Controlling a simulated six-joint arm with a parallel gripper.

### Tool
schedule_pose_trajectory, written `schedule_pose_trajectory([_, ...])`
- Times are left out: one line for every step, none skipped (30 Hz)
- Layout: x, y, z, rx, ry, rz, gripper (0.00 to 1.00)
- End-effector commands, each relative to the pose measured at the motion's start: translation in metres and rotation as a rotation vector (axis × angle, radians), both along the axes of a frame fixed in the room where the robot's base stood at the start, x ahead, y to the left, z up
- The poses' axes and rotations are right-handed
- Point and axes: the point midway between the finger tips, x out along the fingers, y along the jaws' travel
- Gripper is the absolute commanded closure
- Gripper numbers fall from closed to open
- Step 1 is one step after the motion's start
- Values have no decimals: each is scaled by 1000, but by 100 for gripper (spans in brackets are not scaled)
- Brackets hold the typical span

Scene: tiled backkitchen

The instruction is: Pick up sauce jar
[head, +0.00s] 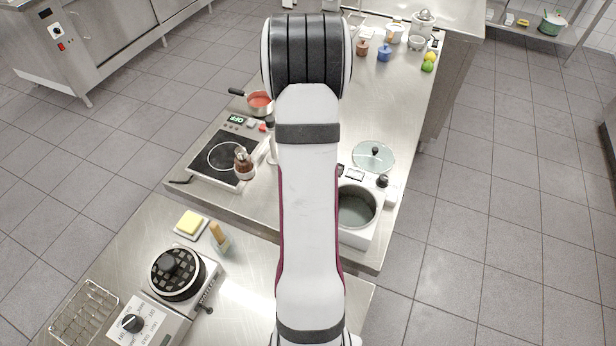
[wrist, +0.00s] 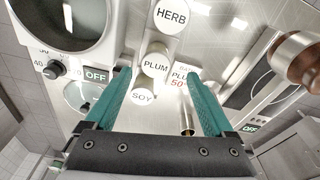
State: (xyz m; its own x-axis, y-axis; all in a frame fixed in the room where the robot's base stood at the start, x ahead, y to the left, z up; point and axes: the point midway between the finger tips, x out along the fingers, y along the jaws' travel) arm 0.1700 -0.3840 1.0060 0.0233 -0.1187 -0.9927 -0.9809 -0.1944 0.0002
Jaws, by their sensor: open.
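Three round white lids show in the wrist view, labelled HERB (wrist: 171,15), PLUM (wrist: 155,64) and SOY (wrist: 142,96). They stand in a row on the steel counter, with HERB at the top and SOY lowest. My gripper (wrist: 155,72) has two teal fingers, spread wide and empty. The PLUM jar appears between the fingertips in the picture; I cannot tell how far below them it is. A card reading PLUM and 50 (wrist: 181,76) is partly covered by the right finger. In the head view my arm hides the gripper and most of the jar area.
A cooker with a round pot (head: 357,208) stands right of my arm, a glass lid (head: 373,157) behind it.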

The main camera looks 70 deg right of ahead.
Motion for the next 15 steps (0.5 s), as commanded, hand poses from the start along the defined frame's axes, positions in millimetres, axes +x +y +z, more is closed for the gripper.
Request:
schedule_pose_trajectory([0,0,-5,2,0,0,12])
schedule_pose_trajectory([-1,-1,-9,2,1,0,12])
schedule_pose_trajectory([-2,-1,-16,4,2,0,12])
schedule_pose_trajectory([-3,-2,-23,4,2,0,12])
schedule_pose_trajectory([-5,-2,-29,5,2,0,12])
schedule_pose_trajectory([-6,-3,-38,5,2,-1,12])
schedule_pose_trajectory([-6,-4,-43,3,1,0,12])
schedule_pose_trajectory([-6,-5,-48,4,1,0,12])
schedule_pose_trajectory([-5,-6,-53,2,0,0,12])
schedule_pose_trajectory([-5,-6,-56,2,0,0,12])
schedule_pose_trajectory([-5,-6,-57,2,0,0,12])
schedule_pose_trajectory([-5,-6,-58,1,0,0,12])
schedule_pose_trajectory([-5,-7,-58,1,0,0,12])
schedule_pose_trajectory([-5,-7,-58,0,0,0,12])
schedule_pose_trajectory([-5,-7,-58,0,0,0,12])
